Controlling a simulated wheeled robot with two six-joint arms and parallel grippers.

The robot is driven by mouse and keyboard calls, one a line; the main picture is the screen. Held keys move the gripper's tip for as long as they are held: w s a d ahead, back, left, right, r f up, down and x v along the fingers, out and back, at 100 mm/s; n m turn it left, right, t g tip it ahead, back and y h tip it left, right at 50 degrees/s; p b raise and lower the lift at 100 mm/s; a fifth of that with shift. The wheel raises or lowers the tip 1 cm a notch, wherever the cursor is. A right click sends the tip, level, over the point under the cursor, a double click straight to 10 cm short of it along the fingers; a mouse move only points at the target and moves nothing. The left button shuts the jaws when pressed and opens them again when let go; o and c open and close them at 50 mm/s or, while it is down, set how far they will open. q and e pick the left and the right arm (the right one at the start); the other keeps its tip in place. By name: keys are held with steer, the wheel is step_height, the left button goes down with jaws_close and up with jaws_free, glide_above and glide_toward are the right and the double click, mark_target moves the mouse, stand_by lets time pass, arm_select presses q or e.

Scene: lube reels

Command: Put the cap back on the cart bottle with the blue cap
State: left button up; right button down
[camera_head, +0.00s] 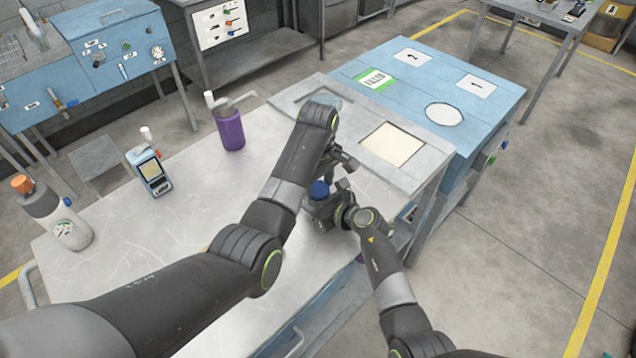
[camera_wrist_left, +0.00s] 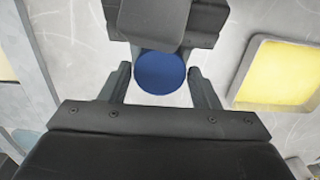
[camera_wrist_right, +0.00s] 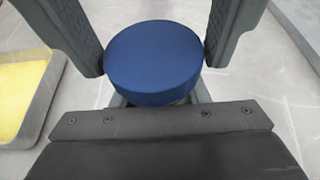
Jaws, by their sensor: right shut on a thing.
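The round blue cap (camera_head: 319,190) shows at the right edge of the metal cart top, between my two grippers. My left gripper (camera_wrist_left: 160,82) comes from above. Its fingers stand on either side of the cap (camera_wrist_left: 160,73), apart by little more than its width. My right gripper (camera_head: 322,208) is low beside it. In the right wrist view its fingers close in below the cap (camera_wrist_right: 153,62), around what looks like the bottle's neck. The bottle's body is hidden by the cap and the grippers. I cannot tell whether the cap is seated.
A purple pump bottle (camera_head: 230,128), a blue handheld device (camera_head: 150,172) and a white bottle with an orange top (camera_head: 62,218) stand on the cart. A yellow-bottomed tray (camera_head: 393,145) lies close to my grippers. A blue table (camera_head: 410,92) stands behind.

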arm_select(q)
steer(key=c, duration=0.3)
steer(key=shift+m, duration=1.7)
steer(key=shift+c, duration=0.2)
steer(key=o, duration=1.1)
steer(key=shift+r, duration=2.3)
